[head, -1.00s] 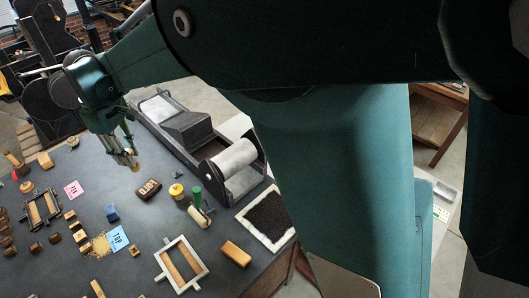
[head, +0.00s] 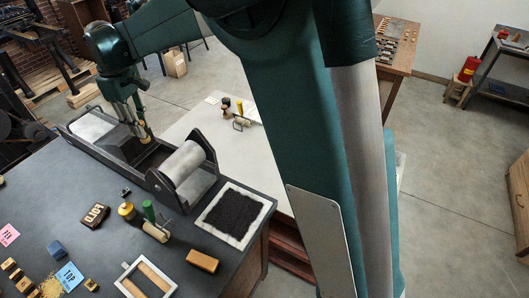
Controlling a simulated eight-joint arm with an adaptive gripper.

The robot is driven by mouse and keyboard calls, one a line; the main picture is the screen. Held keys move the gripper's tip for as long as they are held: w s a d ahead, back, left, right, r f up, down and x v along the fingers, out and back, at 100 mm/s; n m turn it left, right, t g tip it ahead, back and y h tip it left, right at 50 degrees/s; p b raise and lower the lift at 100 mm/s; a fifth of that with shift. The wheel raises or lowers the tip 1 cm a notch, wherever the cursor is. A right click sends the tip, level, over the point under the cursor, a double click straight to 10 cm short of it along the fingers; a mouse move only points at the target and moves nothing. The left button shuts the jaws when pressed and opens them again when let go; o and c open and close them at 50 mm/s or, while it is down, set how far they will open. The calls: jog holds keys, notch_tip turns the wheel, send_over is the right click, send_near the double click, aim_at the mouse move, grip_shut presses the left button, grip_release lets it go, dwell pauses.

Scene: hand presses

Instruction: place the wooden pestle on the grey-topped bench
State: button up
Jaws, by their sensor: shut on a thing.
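My gripper (head: 138,118) is at the upper left in the head view, over the long flat press on the near bench. It points down and is shut on a small brown thing, seemingly the wooden pestle (head: 143,138). Only the lower tip of it shows; the fingers hide the rest. It seems held above the press bed, apart from it. A pale grey-topped bench (head: 190,122) stands behind the near bench, partly hidden by my arm. Another bench with a dark grey top (head: 497,60) stands far off at the right.
The near dark bench (head: 60,205) carries the press with its pale roller (head: 182,165), an ink slab (head: 235,217), a wooden block (head: 202,261) and printing blocks. A roller and small bottles (head: 240,120) stand on the pale bench. Its left part looks clear.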

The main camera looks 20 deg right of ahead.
jog(key=w+d+m+b, duration=0.2)
jog(key=w+d, duration=0.2)
jog(key=d, duration=1)
jog(key=w+d+m+b, duration=0.15)
jog(key=w+d, duration=0.25)
jog(key=d, duration=1)
jog(key=w+d+m+b, duration=0.1)
jog(key=w+d+m, duration=0.25)
jog(key=d, duration=1.05)
jog(key=s+d+m+b, duration=0.2)
jog(key=s+d, duration=0.1)
jog(key=d, duration=1.1)
jog(key=s+d+m+b, duration=0.1)
jog(key=s+d, duration=0.2)
jog(key=d, duration=1)
jog(key=s+d+m+b, duration=0.2)
jog(key=s+d, duration=0.1)
jog(key=d, duration=1.1)
notch_tip(320, 180, down, 28)
jog(key=shift+a+r+p, duration=0.2)
jog(key=shift+a+p, duration=0.1)
jog(key=shift+f, duration=0.1)
notch_tip(320, 180, down, 6)
jog(key=shift+f, duration=0.15)
